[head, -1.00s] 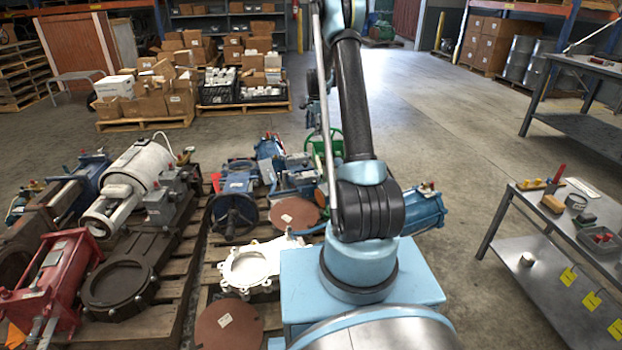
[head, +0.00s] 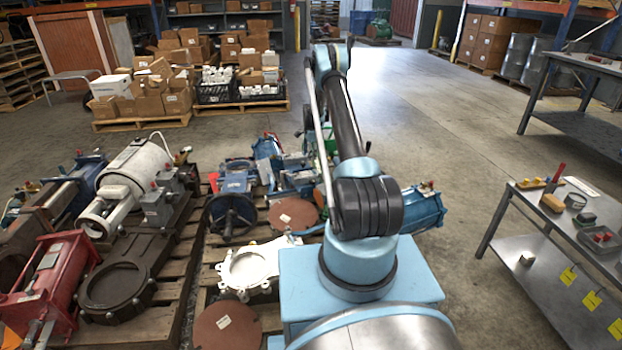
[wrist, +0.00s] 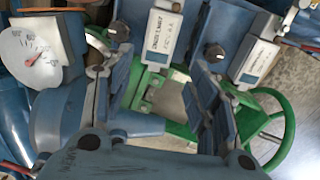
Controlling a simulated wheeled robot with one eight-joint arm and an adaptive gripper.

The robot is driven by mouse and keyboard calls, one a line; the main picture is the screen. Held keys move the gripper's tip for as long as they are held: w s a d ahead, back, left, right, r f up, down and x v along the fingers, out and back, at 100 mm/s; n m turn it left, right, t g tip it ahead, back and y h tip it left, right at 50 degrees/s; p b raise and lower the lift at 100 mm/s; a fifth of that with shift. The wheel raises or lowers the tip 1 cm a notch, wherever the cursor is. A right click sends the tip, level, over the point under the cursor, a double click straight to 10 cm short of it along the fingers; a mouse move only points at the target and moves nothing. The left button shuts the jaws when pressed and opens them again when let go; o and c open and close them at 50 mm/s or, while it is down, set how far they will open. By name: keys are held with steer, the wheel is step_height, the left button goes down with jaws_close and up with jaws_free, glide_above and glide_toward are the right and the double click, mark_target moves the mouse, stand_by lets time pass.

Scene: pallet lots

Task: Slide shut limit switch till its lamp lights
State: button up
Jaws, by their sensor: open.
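In the wrist view, my gripper (wrist: 162,82) is open, with its two blue-grey fingers apart and nothing between them but background. Just beyond the fingertips is a pale switch box with a printed label (wrist: 161,36). A second, similar labelled box (wrist: 254,56) stands to the right, beyond the right finger. The print is too blurred to tell which is the limit switch. A dark round knob (wrist: 118,32) sits left of the first box, and another (wrist: 213,52) left of the second. I cannot make out a lit lamp. In the head view my arm hides the gripper.
A dial gauge (wrist: 36,50) is at the left in the wrist view, and a green handwheel (wrist: 288,125) at the right. In the head view, pallets of valves and a white flange (head: 246,268) lie left. A metal workbench (head: 545,195) stands right, with open floor between.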

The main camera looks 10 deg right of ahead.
mark_target(309, 173)
steer(key=f, duration=1)
steer(key=w+f, duration=0.1)
steer(key=f, duration=0.4)
steer(key=shift+w+a+f, duration=0.1)
steer(key=shift+a+f, duration=0.1)
steer(key=shift+a, duration=0.05)
